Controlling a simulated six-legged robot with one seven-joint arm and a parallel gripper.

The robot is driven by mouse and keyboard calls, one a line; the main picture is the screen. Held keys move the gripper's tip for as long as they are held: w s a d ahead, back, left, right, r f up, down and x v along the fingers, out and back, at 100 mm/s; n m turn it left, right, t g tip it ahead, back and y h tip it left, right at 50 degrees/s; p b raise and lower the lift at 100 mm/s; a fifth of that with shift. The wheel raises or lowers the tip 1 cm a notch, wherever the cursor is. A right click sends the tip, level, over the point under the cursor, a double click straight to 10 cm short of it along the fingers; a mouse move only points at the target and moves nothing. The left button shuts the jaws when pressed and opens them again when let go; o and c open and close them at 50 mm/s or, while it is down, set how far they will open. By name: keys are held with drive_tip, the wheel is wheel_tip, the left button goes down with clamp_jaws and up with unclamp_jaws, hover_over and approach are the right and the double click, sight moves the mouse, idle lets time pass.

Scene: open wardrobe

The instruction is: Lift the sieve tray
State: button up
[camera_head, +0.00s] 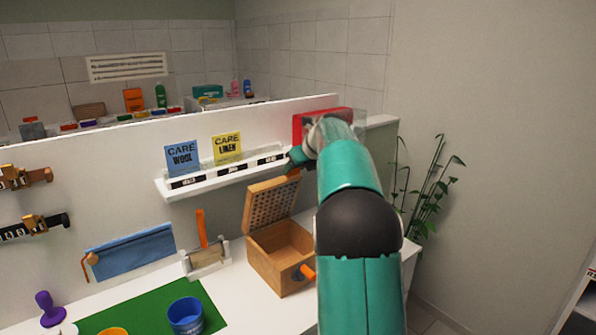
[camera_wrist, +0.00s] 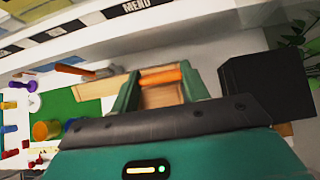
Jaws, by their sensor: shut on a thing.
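The sieve tray (camera_head: 272,203) is a wooden panel full of small holes. In the head view it stands tilted up at the back of an open wooden box (camera_head: 270,262). My gripper (camera_head: 297,160) is at the tray's raised top edge, mostly hidden behind my arm. In the wrist view my gripper (camera_wrist: 162,82) has its two green fingers on either side of an orange bar (camera_wrist: 160,76), with pale wood beside it. It is shut on this bar, which appears to be the tray's handle; the exact contact is partly hidden.
A white shelf (camera_head: 215,178) with two care cards is just left of my gripper. A red block (camera_head: 318,118) sits on the wall top behind it. An orange-handled tool (camera_head: 202,230), blue cloth (camera_head: 130,252) and blue cup (camera_head: 185,315) are left of the box. A plant (camera_head: 432,185) stands right.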

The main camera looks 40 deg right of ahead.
drive_tip(key=shift+r, duration=0.2)
drive_tip(key=o, duration=1.4)
drive_tip(key=shift+s, duration=0.1)
drive_tip(key=shift+f, duration=0.15)
drive_tip(key=v, duration=1.3)
drive_tip(key=shift+s+r, duration=0.2)
drive_tip(key=shift+r, duration=0.1)
drive_tip(key=shift+a, duration=0.1)
